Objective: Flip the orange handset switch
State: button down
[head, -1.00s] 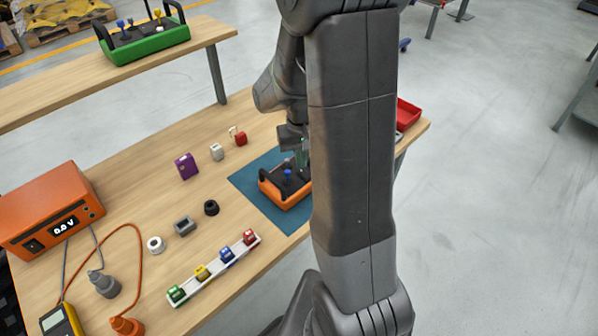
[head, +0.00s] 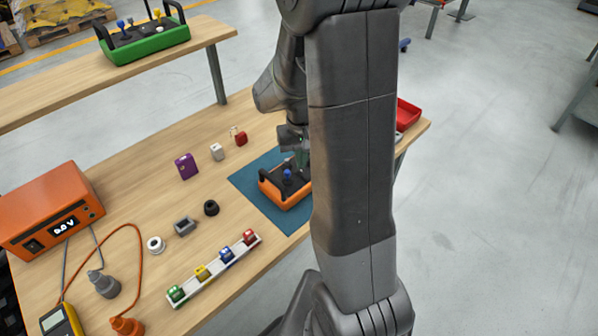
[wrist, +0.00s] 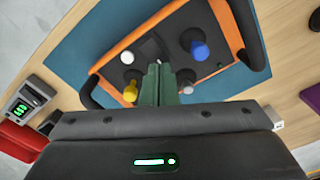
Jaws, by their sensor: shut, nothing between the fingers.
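The orange handset (head: 283,197) lies on a teal mat (head: 252,184) on the wooden bench, partly hidden by my arm in the head view. In the wrist view the handset (wrist: 222,27) has a black top plate, black side handles, a blue-capped stick (wrist: 199,50), a yellow-capped stick (wrist: 131,91), a white knob (wrist: 127,57) and a small whitish knob (wrist: 188,89). My gripper (wrist: 160,68) is shut and empty, its greenish fingertips over the middle of the plate. The fingertips appear near a dark switch piece (wrist: 152,47); whether they touch it I cannot tell.
A green handset (head: 146,45) stands on a raised shelf at the back left. A red bin (head: 407,113) is behind my arm.

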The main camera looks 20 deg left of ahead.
aim_at(301, 171)
jog(key=shift+f+b, duration=0.7)
jog(key=shift+f, duration=0.2)
dwell(0.7)
jog(key=shift+r+p, duration=2.8)
jog(key=shift+r, duration=0.8)
jog(key=shift+f, duration=0.15)
